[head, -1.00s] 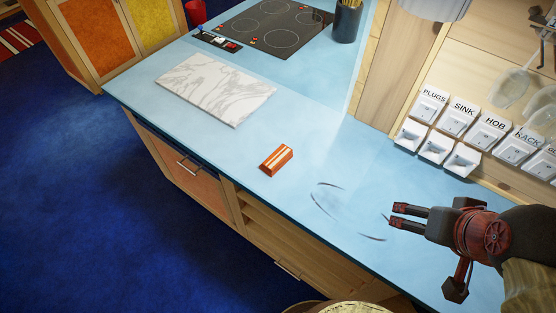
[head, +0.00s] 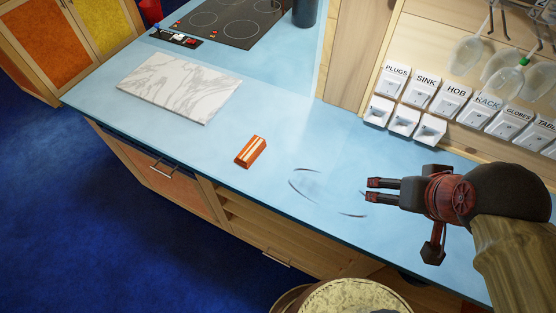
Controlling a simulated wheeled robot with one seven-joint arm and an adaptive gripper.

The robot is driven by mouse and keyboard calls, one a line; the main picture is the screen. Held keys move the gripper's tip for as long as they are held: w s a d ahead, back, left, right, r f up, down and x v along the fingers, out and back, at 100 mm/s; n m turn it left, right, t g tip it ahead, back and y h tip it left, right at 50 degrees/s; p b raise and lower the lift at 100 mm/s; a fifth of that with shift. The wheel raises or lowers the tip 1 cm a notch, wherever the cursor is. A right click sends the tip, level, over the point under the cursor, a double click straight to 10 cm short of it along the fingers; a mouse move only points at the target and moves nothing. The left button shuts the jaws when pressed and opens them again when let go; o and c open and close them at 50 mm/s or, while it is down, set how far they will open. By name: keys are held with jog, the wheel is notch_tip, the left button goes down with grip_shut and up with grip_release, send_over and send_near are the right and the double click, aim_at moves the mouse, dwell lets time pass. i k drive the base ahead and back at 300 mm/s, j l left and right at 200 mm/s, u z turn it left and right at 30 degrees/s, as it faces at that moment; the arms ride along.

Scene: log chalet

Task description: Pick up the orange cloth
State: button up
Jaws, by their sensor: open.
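The orange cloth (head: 250,152) is a small folded block with pale stripes. It lies on the blue countertop (head: 290,150), near its front edge and left of my gripper. My gripper (head: 369,190) is at the right, over the counter, with its fingers pointing left toward the cloth. The fingers are apart with nothing between them. A clear stretch of counter separates them from the cloth.
A white marble board (head: 180,87) lies left of the cloth, with a black hob (head: 225,20) behind it. Labelled switches (head: 450,98) and hanging glasses (head: 505,62) line the wall at right. A round pale-topped stool (head: 350,298) stands at the bottom. Blue floor lies in front.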

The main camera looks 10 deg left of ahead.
aim_at(248, 155)
jog(key=j+u, duration=0.15)
jog(key=j, duration=0.35)
jog(key=i+j+u, duration=0.1)
jog(key=j, duration=0.35)
jog(key=i+j+u, duration=0.15)
jog(key=j, duration=0.3)
jog(key=j+u, duration=0.15)
jog(key=j, duration=0.35)
jog(key=i, duration=0.05)
